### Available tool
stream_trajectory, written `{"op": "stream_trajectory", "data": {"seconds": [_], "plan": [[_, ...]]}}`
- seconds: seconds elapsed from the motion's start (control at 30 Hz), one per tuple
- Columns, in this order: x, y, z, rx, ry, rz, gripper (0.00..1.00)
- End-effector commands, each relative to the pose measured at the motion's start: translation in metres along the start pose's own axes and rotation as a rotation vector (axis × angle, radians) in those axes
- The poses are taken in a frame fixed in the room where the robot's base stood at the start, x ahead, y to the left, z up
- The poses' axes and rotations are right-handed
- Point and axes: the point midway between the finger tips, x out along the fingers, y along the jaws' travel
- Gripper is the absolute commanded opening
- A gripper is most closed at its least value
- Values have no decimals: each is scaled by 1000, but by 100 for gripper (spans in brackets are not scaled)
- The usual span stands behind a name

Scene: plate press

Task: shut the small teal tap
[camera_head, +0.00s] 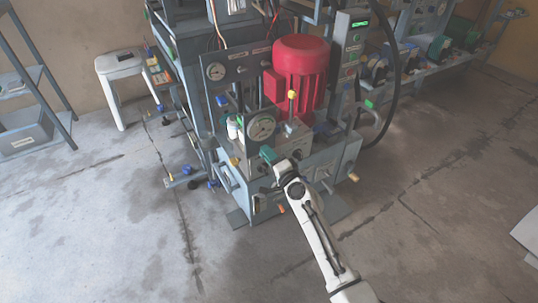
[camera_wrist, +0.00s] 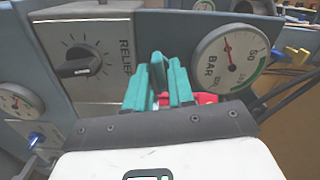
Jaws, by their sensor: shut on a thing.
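My gripper (camera_wrist: 161,92) reaches up to the front of the press in the wrist view, with teal pieces standing up from its dark base. It is shut on the small teal tap (camera_wrist: 158,70), which shows as a narrow piece between the jaws. Where the tap ends and the fingers begin is hard to tell, and the lower part of the tap is hidden. In the head view my gripper (camera_head: 272,158) is at the front of the press, below the round gauge, and covers the tap.
A black knob (camera_wrist: 80,62) marked RELIEF is left of my gripper, and a BAR gauge (camera_wrist: 229,58) is close on its right. A red motor (camera_head: 301,70) stands above. A white stool (camera_head: 120,66) is at the left. The floor in front is clear.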

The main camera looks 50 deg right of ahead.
Motion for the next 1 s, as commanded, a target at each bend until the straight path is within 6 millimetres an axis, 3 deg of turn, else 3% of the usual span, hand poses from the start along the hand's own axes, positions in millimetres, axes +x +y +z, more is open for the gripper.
{"op": "stream_trajectory", "data": {"seconds": [0.4,0.97,1.0], "plan": [[-1,2,-1,195,2,3,0],[-1,3,-1,225,2,3,0],[-1,3,-1,225,2,3,25]]}}
